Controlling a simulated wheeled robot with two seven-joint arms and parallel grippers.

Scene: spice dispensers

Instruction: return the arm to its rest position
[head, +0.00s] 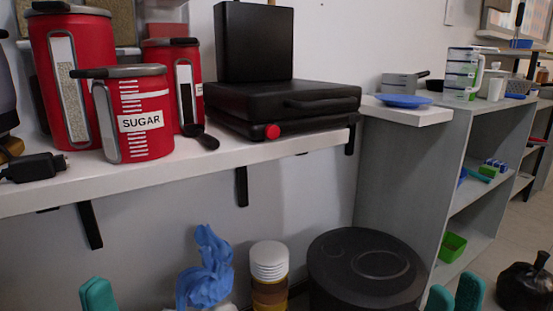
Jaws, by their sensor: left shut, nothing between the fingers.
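My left gripper (98,294) shows at the bottom left edge as teal fingertips, close together with nothing between them. It is below the white wall shelf and to the left of the blue crumpled bag. My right gripper (456,294) shows at the bottom right as two teal fingertips side by side, in front of the grey shelf unit. The rest of both grippers is out of view.
The white wall shelf (230,165) holds red canisters, a red SUGAR dispenser (140,120), a black spoon and a black case (285,105). Below are a blue bag (205,270), a stack with a white lid (269,262) and a round black bin (365,265). A grey shelf unit (405,175) stands right.

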